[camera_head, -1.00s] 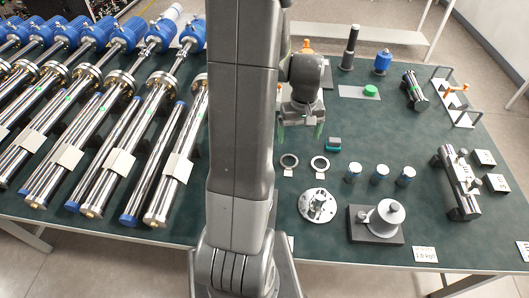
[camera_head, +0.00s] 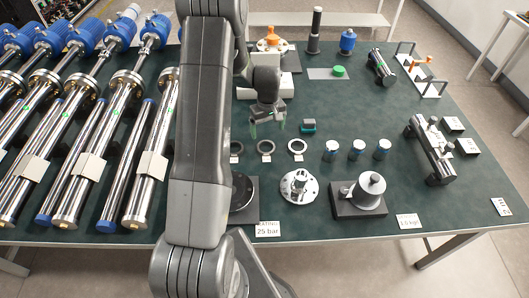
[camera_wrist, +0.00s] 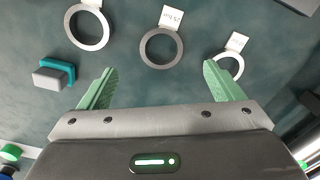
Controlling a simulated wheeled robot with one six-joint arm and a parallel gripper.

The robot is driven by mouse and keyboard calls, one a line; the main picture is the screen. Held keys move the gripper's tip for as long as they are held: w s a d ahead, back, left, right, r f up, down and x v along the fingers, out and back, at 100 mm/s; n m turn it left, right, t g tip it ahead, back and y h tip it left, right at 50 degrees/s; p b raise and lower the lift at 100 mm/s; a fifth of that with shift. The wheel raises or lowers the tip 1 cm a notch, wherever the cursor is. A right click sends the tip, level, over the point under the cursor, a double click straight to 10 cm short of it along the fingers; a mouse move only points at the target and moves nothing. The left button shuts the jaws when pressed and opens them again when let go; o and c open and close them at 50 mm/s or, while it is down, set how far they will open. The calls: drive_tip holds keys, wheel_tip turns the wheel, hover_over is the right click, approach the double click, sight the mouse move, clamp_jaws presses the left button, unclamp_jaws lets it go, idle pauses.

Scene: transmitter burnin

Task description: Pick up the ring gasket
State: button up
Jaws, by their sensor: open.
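Three flat ring gaskets lie in a row on the green tabletop, each with a white tag. The wrist view shows a large pale ring (camera_wrist: 87,47) at left, a grey ring (camera_wrist: 142,48) in the middle, and a smaller pale ring (camera_wrist: 230,56) at right. My gripper (camera_head: 267,123) is open and empty above the table, just behind the middle ring. In the wrist view my green fingers (camera_wrist: 158,66) are spread, with the middle ring just beyond them.
A small teal-and-grey block (camera_head: 308,126) lies right of my gripper; it also shows in the wrist view (camera_wrist: 53,75). Several metal cylinders (camera_head: 356,150), a flange (camera_head: 299,187) and a weight on a dark base (camera_head: 360,195) stand nearby. Long steel tubes fill the left side.

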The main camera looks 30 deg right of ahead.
sight(267, 150)
drive_tip(key=f+b, duration=0.1)
drive_tip(key=f, duration=0.2)
drive_tip(key=f+b, duration=0.1)
drive_tip(key=f, duration=0.2)
drive_tip(key=f+b, duration=0.1)
drive_tip(key=f, duration=0.3)
drive_tip(key=shift+w, duration=0.3)
drive_tip(key=shift+r, duration=0.15)
drive_tip(key=c, duration=1.1)
wheel_tip(267, 150, up, 10)
drive_tip(key=p, duration=0.4)
